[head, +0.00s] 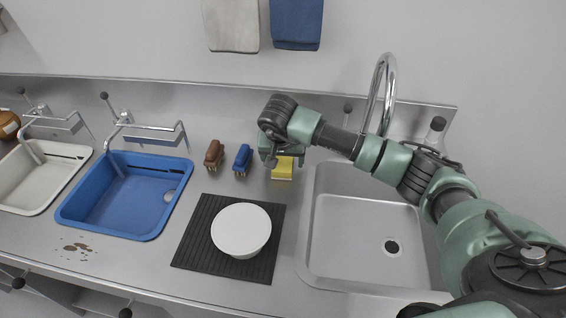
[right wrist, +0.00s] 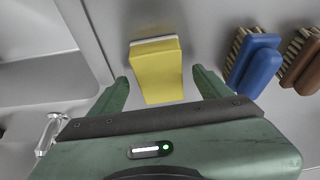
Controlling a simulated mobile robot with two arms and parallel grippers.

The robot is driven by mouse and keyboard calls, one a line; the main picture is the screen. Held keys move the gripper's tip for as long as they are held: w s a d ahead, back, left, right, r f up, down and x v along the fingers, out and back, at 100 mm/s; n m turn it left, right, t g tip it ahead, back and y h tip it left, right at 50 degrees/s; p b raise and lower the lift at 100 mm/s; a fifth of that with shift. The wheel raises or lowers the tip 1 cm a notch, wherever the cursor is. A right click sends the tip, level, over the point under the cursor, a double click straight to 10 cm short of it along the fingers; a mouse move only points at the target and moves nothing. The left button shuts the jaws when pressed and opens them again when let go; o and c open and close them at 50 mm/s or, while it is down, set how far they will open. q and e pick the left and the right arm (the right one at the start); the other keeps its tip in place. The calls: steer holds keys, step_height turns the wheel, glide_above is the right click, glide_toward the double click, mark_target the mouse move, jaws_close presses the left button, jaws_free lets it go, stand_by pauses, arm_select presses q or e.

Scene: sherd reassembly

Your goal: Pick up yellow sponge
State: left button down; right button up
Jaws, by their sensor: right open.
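The yellow sponge (head: 282,170) lies on the steel counter between the blue brush and the steel sink. In the right wrist view the sponge (right wrist: 157,72) is a yellow block with a pale layer along its far edge. My right gripper (head: 277,158) is over the sponge and hides part of it in the head view. In the right wrist view its two fingers (right wrist: 160,86) are apart, one on each side of the sponge's near end, with gaps on both sides. It is open and empty. My left gripper is not in view.
A blue brush (head: 242,158) and a brown brush (head: 213,154) stand left of the sponge. A white bowl (head: 241,229) sits on a black mat (head: 196,245). The steel sink (head: 350,225) with a tall faucet (head: 388,75) is right; a blue basin (head: 110,208) is left.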

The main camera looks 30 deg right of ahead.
steer(key=c, duration=1.3)
steer(key=shift+c, duration=0.7)
